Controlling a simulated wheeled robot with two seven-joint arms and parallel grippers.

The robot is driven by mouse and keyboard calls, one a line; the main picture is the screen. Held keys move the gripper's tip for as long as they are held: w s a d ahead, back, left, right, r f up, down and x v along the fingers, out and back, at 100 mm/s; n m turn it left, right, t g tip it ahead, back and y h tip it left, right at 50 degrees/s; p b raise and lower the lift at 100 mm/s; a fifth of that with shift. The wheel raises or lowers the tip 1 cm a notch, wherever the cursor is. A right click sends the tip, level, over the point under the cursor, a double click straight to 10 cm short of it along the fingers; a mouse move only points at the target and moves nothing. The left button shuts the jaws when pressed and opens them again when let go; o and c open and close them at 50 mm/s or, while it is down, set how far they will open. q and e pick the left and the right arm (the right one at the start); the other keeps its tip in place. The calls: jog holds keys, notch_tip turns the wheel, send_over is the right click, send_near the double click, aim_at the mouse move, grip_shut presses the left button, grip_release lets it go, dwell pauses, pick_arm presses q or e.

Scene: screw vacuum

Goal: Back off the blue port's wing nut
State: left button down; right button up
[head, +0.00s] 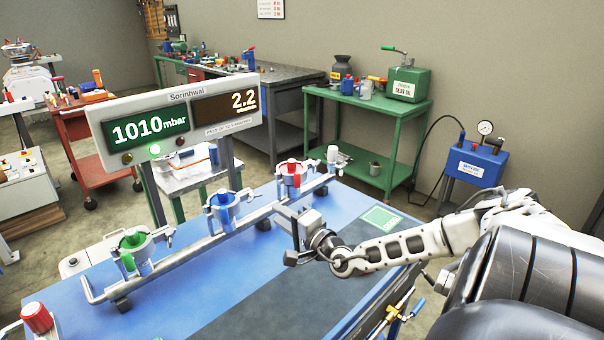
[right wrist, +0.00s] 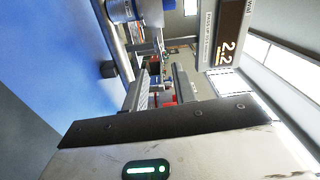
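Part of a blue port fitting (right wrist: 122,8) also shows at the top of the right wrist view. My right gripper (head: 284,232) is to the right of the blue port, in front of the red port, and apart from both. In the right wrist view its two fingers (right wrist: 160,88) are spread, with a gap between them and nothing visibly held. My left gripper is not in view.
The green port (head: 133,246) and red port (head: 291,178) flank the blue one. A gauge panel (head: 178,115) reading 1010 mbar and 2.2 stands behind the rail. A red knob (head: 37,318) is at the bench's near left. The bench front (head: 270,290) is clear.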

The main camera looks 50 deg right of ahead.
jog(key=s, duration=0.7)
jog(key=shift+a, duration=0.4)
